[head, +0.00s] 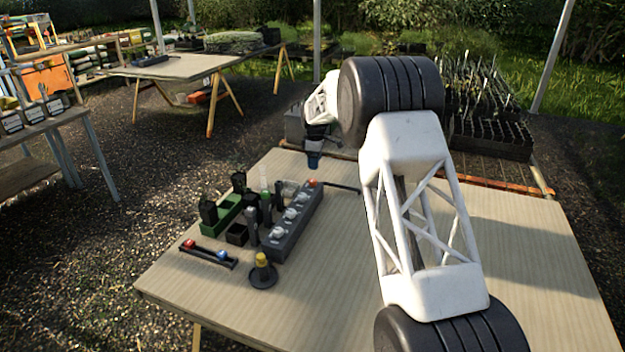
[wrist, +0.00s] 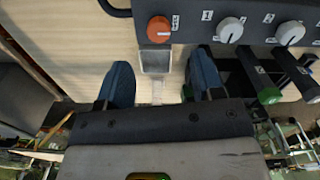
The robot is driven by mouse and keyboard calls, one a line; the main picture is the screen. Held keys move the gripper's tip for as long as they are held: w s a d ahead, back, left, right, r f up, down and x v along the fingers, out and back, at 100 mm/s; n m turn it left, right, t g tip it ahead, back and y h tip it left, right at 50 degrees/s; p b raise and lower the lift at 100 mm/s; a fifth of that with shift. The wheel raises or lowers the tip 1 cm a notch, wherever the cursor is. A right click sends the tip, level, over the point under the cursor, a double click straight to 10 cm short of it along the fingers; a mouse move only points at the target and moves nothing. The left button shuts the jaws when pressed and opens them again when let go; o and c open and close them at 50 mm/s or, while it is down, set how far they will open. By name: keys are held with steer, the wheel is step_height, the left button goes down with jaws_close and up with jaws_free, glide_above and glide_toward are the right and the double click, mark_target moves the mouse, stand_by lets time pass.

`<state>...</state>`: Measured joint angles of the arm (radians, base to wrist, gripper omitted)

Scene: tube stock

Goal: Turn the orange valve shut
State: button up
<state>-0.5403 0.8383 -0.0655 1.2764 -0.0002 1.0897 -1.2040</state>
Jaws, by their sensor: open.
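The orange valve (head: 312,183) is a round knob at the far end of a long dark grey block (head: 290,232). In the wrist view the orange valve (wrist: 159,29) sits at the top, with a small pale mark on its face and labels to its right. My gripper (head: 313,160) is at the far side of the table, close to that end of the block.
White knobs (wrist: 230,30) line the same block right of the valve. A dark tube with a green end (wrist: 269,95) lies near my right finger. A green rack (head: 215,222), a yellow-topped stand (head: 262,270) and a red-and-blue button bar (head: 208,254) stand nearby. The table's right side (head: 530,270) is clear.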

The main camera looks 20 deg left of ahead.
mark_target(312, 180)
steer(key=shift+w+a+f, duration=0.1)
steer(key=shift+a+f, duration=0.35)
steer(key=shift+a, duration=0.15)
steer(key=shift+f, duration=3.95)
steer(key=shift+c, duration=0.4)
steer(key=c, duration=0.8)
steer(key=shift+c, duration=0.2)
